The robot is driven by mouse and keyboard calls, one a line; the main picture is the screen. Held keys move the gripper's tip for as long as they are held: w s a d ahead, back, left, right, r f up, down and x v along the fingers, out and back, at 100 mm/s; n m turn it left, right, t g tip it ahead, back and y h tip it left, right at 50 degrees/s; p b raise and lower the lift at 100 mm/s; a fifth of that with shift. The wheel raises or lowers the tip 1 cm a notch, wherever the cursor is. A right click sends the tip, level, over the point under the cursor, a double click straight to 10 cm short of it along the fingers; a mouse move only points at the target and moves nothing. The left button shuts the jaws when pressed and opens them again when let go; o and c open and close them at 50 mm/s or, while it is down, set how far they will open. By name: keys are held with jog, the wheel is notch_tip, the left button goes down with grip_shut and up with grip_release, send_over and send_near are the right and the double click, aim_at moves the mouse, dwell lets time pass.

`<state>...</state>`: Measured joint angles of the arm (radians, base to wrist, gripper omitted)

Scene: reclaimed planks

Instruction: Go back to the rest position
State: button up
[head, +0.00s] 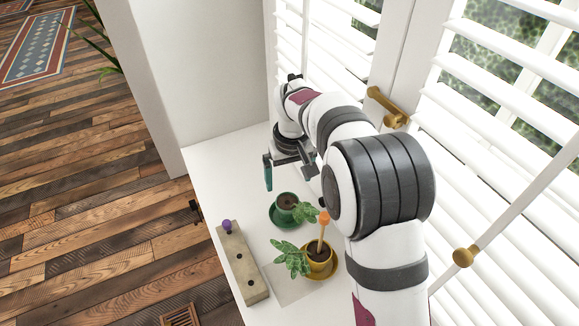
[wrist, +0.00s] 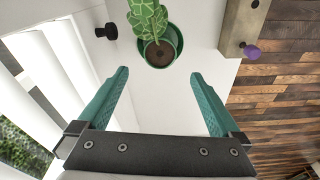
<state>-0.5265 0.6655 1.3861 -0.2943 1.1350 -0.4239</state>
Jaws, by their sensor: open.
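My gripper (head: 290,178) is open and empty above the white sill, beyond the green pot. In the wrist view its two teal fingers (wrist: 160,74) are spread wide with nothing between them. A green pot (head: 287,202) with a leafy plant stands upright on a green saucer; it also shows in the wrist view (wrist: 176,40), ahead of the fingertips and apart from them. A yellow pot (head: 319,261) with a plant stands on a yellow saucer (head: 333,272). A stick with an orange top (head: 324,217) stands upright in its soil.
A wooden block (head: 240,264) with holes lies along the sill's left edge, a purple-topped peg (head: 227,226) at its far end. White blinds (head: 505,120) and a brass window handle (head: 387,106) are close on the right. The sill (head: 222,176) is clear left of my gripper.

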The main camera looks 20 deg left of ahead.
jog(key=s+d+r+m, duration=0.5)
jog(key=s+d+r, duration=0.5)
jog(key=d, duration=0.3)
jog(key=s+d+f+m, duration=0.1)
jog(key=s+d+m, duration=0.1)
jog(key=s, duration=0.4)
jog(key=s+d+f+m+g, duration=0.1)
jog(key=s+d+m, duration=0.2)
jog(key=s, duration=0.4)
jog(key=s+d+f+m+y, duration=0.1)
jog(key=s+d+m, duration=0.1)
jog(key=s+d, duration=0.2)
jog(key=s, duration=0.3)
jog(key=shift+f+m, duration=0.15)
jog(key=shift+m, duration=0.25)
